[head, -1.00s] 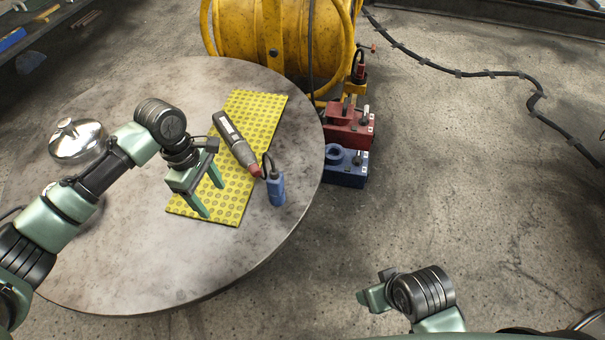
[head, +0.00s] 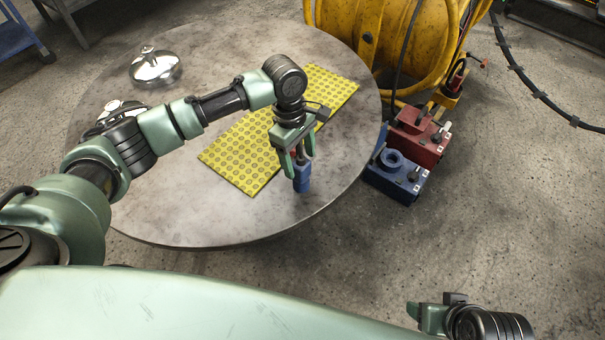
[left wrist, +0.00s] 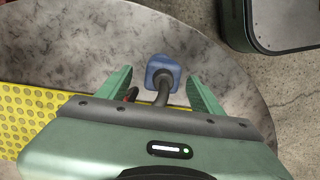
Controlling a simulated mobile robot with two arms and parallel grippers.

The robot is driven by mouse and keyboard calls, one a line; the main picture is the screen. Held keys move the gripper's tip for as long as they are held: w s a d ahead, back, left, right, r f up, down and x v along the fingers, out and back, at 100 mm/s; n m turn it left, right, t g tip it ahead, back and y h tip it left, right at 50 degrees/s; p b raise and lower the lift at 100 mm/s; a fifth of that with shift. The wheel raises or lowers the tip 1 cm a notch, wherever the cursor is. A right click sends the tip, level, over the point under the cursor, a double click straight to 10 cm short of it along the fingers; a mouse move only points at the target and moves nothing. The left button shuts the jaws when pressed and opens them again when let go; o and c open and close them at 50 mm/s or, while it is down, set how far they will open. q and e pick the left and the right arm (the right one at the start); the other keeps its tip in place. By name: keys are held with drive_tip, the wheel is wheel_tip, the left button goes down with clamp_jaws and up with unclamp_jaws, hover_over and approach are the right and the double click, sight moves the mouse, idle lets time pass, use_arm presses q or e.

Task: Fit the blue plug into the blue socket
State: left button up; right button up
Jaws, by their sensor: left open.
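The blue plug (head: 302,182) stands at the near right edge of the round table, with a dark cable from its top. My left gripper (head: 300,166) is open above it, jaws pointing down. In the left wrist view the plug (left wrist: 158,68) shows between the two open green fingers (left wrist: 160,85), with a gap on each side. The blue socket (head: 392,160) is a round ring on top of a blue box (head: 405,187) to the right of the table. My right gripper (head: 428,316) is at the lower right, away from everything; its jaws are unclear.
A red box (head: 420,140) stands behind the blue one, beside a yellow drum (head: 370,40). A yellow dotted mat (head: 240,155) and a metal lidded dish (head: 155,68) are on the table (head: 215,60). The red tip of the tool (left wrist: 131,93) shows in the left wrist view.

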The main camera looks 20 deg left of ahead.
use_arm(q)
drive_tip(key=f, duration=0.1)
drive_tip(key=f+b, duration=0.1)
drive_tip(key=f, duration=0.2)
drive_tip(key=shift+s+d+f, duration=0.1)
drive_tip(key=shift+s+d, duration=0.15)
drive_tip(key=shift+c, duration=0.4)
clamp_jaws()
